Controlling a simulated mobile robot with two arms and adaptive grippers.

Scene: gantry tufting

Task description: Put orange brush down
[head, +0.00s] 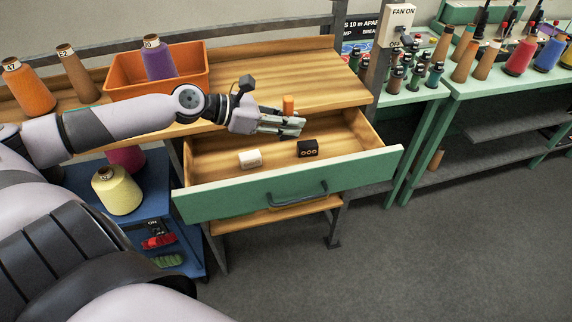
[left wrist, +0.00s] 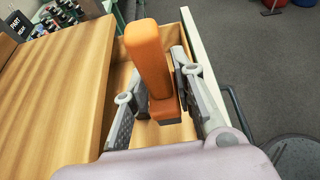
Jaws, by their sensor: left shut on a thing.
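My left gripper (head: 297,126) is shut on the orange brush (head: 288,104), whose orange upper part stands up above the fingers. In the left wrist view the brush (left wrist: 150,58) sits upright between the two grey fingers, with the drawer's wooden floor visible below. The gripper is over the back part of an open drawer (head: 285,187) with a green front. Whether the brush touches the drawer floor cannot be told. My right gripper is in neither view.
A white block (head: 250,159) and a black block (head: 308,149) lie in the drawer. The wooden tabletop (head: 270,70) above holds an orange bin (head: 125,77) and thread cones. A blue cart (head: 160,205) stands left. Green benches with cones are at the right.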

